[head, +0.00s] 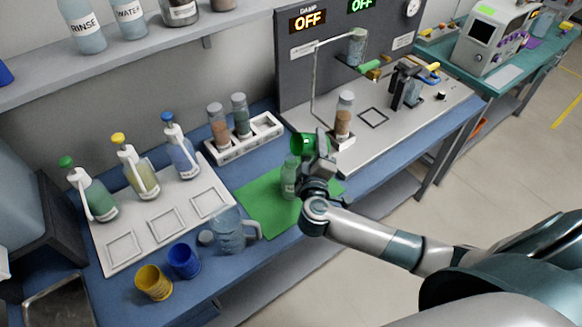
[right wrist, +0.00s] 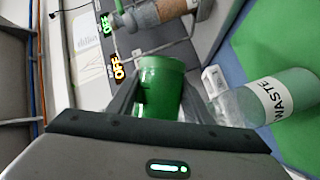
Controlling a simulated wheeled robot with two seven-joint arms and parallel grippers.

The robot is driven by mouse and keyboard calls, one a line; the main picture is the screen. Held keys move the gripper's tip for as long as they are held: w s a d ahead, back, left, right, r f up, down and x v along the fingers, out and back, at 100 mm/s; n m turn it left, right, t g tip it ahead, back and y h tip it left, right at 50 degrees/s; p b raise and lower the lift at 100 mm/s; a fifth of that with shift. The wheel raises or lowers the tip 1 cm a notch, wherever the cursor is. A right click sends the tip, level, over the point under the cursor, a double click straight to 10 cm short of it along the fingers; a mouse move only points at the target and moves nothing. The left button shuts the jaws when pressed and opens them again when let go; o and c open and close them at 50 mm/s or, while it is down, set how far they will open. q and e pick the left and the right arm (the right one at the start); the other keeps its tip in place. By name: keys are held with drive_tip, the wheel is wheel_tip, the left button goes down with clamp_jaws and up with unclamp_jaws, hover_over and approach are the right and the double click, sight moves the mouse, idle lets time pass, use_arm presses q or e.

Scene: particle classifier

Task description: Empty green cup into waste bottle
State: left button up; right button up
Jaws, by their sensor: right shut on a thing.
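My right gripper (head: 318,157) is shut on the green cup (head: 302,144) and holds it in the air over the back of the green mat (head: 262,207). In the right wrist view the cup (right wrist: 162,85) sits between the two fingers. I cannot tell what is in the cup. My left gripper is not in view.
A glass pitcher (head: 230,236), a blue cup (head: 184,260) and a yellow cup (head: 153,282) stand front left. Pump bottles (head: 140,175) line a white tray at left. A bottle rack (head: 246,142) and a brown-filled bottle (head: 344,118) stand near the gripper.

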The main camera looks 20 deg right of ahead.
drive_tip(key=shift+a+r+m+y+b, duration=0.15)
drive_tip(key=shift+m+b, duration=0.2)
drive_tip(key=shift+b, duration=0.4)
drive_tip(key=shift+d+m+y+b, duration=0.15)
drive_tip(key=shift+m+b, duration=0.2)
drive_tip(key=shift+b, duration=0.35)
drive_tip(key=shift+r+g+p, duration=0.25)
drive_tip(key=shift+g+p, duration=0.05)
drive_tip(key=shift+p, duration=0.5)
drive_tip(key=m+p, duration=0.1)
drive_tip(key=p, duration=0.2)
drive_tip(key=shift+f+y+p, duration=0.3)
drive_tip(key=shift+p, duration=0.05)
drive_tip(key=p, duration=0.2)
drive_tip(key=m+p, duration=0.1)
drive_tip(key=p, duration=0.1)
drive_tip(key=shift+d+r+m+g, duration=0.1)
drive_tip(key=shift+r+m+g, duration=0.2)
drive_tip(key=shift+g, duration=0.1)
drive_tip(key=shift+d+f+p, duration=0.1)
drive_tip(key=shift+f+p, duration=0.1)
drive_tip(key=shift+p, duration=0.1)
drive_tip(key=d+f+m+g+y+p, duration=0.1)
drive_tip(key=d+f+m+y, duration=0.3)
drive_tip(key=f+m, duration=0.1)
drive_tip(key=shift+w+f, duration=0.15)
drive_tip(key=shift+f, duration=0.45)
drive_tip(key=shift+f, duration=0.1)
